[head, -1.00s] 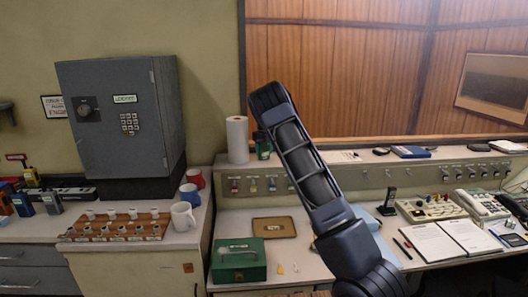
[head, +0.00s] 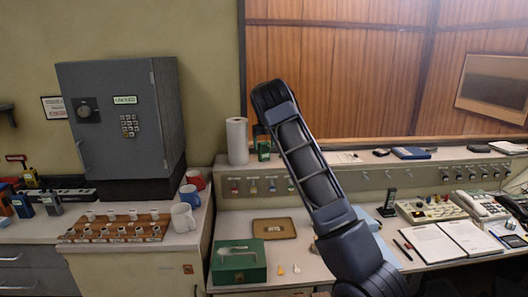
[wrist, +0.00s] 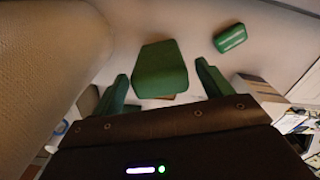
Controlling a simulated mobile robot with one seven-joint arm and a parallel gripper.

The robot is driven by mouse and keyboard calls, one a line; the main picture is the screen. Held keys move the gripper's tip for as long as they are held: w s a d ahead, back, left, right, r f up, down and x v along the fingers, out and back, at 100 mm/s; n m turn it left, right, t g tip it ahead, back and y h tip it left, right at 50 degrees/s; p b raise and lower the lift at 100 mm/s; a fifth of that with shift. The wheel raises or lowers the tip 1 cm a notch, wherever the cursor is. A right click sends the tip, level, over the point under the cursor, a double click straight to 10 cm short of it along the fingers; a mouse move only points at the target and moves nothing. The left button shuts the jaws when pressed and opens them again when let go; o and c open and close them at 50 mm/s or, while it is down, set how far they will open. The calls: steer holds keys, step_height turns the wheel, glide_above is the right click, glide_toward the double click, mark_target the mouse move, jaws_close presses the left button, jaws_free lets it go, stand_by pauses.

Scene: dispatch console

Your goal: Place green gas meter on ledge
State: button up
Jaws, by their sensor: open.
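The green gas meter (head: 263,149) appears to stand upright on the ledge (head: 345,158) behind the console, just right of the white paper roll (head: 237,140). My arm partly blocks the head view there, and my gripper is hidden in it. In the wrist view my gripper (wrist: 164,88) is open, with one finger on each side of the green block-shaped meter (wrist: 160,68). Gaps show between the meter and both fingers. Its underside is hard to make out.
A pale textured surface, likely the paper roll (wrist: 45,60), fills the wrist view's left side, close to my gripper. A smaller green item (wrist: 230,38) lies beyond. A green box (head: 238,262) and brown tray (head: 274,228) sit on the desk. Dark flat items (head: 410,152) lie farther right on the ledge.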

step_height(320, 180, up, 8)
steer(key=shift+f, duration=0.15)
steer(key=s+d+r+n+t+y, duration=0.1)
steer(key=s+d+r+n, duration=0.35)
steer(key=s, duration=0.45)
steer(key=s+d+r+n, duration=0.4)
steer(key=s+d+n, duration=0.15)
steer(key=s, duration=0.35)
steer(key=s+d+r+n+t+y, duration=0.1)
steer(key=s+d+r+n, duration=0.4)
steer(key=s, duration=0.4)
steer(key=s+f+n+t, duration=0.1)
steer(key=s+f+n, duration=0.2)
steer(key=s, duration=0.8)
steer(key=s+d+f+n+h, duration=0.1)
steer(key=s+f+n, duration=0.2)
steer(key=s+n, duration=0.5)
steer(key=s+f+n+t+h, duration=0.1)
steer(key=s+f+n, duration=0.2)
steer(key=s, duration=1.2)
steer(key=n, duration=0.2)
steer(key=shift+d+n+t, duration=0.25)
steer(key=shift+n+t, duration=0.05)
steer(key=shift+n, duration=0.1)
